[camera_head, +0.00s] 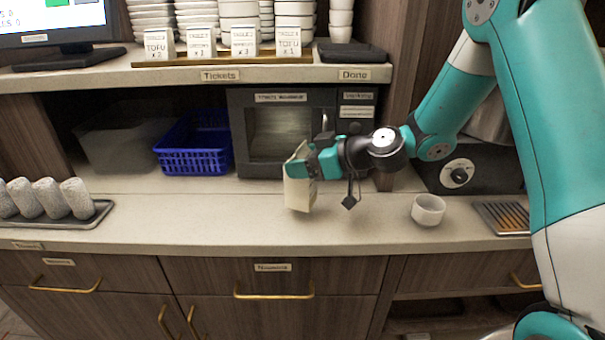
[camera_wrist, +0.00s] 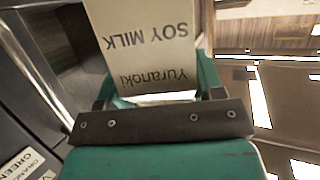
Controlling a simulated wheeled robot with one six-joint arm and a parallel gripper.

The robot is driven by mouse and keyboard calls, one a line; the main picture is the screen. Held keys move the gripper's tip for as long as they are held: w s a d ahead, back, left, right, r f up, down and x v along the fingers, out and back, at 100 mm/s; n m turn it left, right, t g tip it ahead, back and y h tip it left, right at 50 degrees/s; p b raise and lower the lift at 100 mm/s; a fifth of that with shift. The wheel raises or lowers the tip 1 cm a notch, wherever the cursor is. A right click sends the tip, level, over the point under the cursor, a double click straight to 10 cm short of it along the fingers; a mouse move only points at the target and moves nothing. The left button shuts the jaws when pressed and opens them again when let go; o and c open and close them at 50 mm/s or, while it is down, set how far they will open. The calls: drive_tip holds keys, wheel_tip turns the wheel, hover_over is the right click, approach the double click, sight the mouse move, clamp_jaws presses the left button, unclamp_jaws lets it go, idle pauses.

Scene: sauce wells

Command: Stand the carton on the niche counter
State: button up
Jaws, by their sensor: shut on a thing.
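The carton (camera_head: 299,188) is cream coloured and sits in my gripper (camera_head: 303,164), over the counter (camera_head: 225,215) in front of the microwave. In the wrist view the carton (camera_wrist: 140,40) shows the words "SOY MILK" and "Yuranoki", upside down, between the teal fingers of my gripper (camera_wrist: 155,90). The gripper is shut on it. The carton is close to upright with a slight tilt in the head view. Whether its base touches the counter or hangs just above it, I cannot tell.
A white cup (camera_head: 428,210) stands right of my gripper. A tray of grey rolls (camera_head: 45,201) is at the left. The counter between is clear.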

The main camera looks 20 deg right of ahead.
drive_tip(key=shift+f, duration=1.65)
drive_tip(key=shift+f, duration=0.15)
drive_tip(key=o, duration=1.2)
drive_tip(key=shift+o, duration=0.2)
